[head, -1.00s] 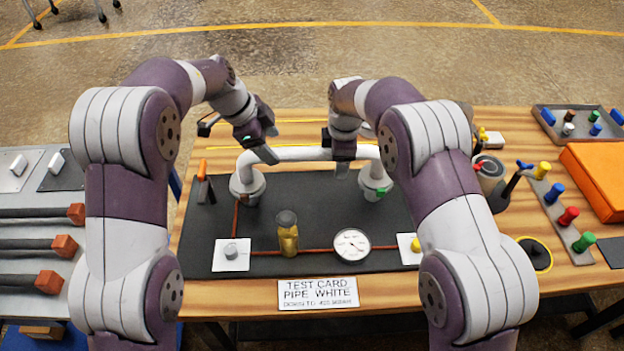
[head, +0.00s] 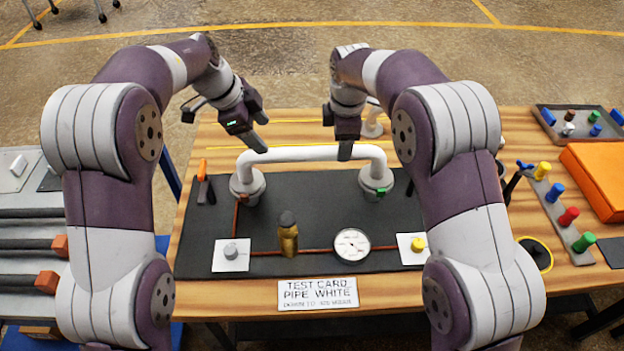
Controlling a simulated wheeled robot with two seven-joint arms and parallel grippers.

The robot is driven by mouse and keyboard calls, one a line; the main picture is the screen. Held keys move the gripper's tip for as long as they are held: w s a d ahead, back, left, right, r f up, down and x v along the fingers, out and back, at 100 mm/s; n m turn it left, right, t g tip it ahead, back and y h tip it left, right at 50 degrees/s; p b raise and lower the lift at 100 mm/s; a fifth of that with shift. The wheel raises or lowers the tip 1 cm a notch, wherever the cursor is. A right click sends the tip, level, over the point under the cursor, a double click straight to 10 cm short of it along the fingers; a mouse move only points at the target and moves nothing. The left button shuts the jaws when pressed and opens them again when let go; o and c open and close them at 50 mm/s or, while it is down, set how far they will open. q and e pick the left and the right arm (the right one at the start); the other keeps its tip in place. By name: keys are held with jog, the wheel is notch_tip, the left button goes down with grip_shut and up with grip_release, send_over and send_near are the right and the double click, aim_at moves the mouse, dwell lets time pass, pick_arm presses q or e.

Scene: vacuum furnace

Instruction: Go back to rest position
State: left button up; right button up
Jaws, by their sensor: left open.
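The white pipe (head: 312,153) stands as an arch over the dark mat (head: 320,205). Its two legs sit in the left grey port (head: 248,185) and the right grey port (head: 376,181). My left gripper (head: 256,124) is open and empty, above and behind the pipe's left end. My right gripper (head: 345,146) hangs by the pipe's right half, with its finger overlapping the pipe in the picture. I cannot tell whether it touches the pipe or whether its jaws are open. The test card (head: 318,294) lies at the table's front edge.
A brass valve (head: 288,235), a round gauge (head: 352,245) and knobs on white plates stand on the mat. An orange-handled tool (head: 203,183) is at left. Coloured pegs (head: 568,217), an orange box (head: 597,180) and a tray (head: 560,137) are at right.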

pick_arm(q)
notch_tip(320, 180, up, 5)
jog(key=w+n+t+h, duration=0.2)
jog(key=n+t, duration=0.4)
jog(key=t, duration=0.1)
jog(key=s+a+f+n+y+p, duration=0.1)
jog(key=s+a+f+n+y, duration=0.5)
jog(key=a, duration=0.3)
jog(key=s+a+f+n+g, duration=0.1)
jog(key=s+f+n+g, duration=0.2)
jog(key=s, duration=0.8)
jog(key=s+f+n+g, duration=0.3)
jog(key=s+f+g, duration=0.1)
jog(key=s, duration=0.7)
jog(key=shift+s+a+g+y, duration=0.2)
jog(key=shift+a+g+y, duration=0.1)
jog(key=shift+a+g, duration=0.1)
pick_arm(e)
jog(key=s+d+f+m, duration=0.2)
jog(key=s+d+m, duration=0.2)
jog(key=s+m, duration=0.5)
jog(key=s+d+f+m, duration=0.2)
jog(key=s+m, duration=0.6)
jog(key=s, duration=1)
jog(key=shift+d+m+g, duration=0.4)
jog(key=shift+d, duration=0.65)
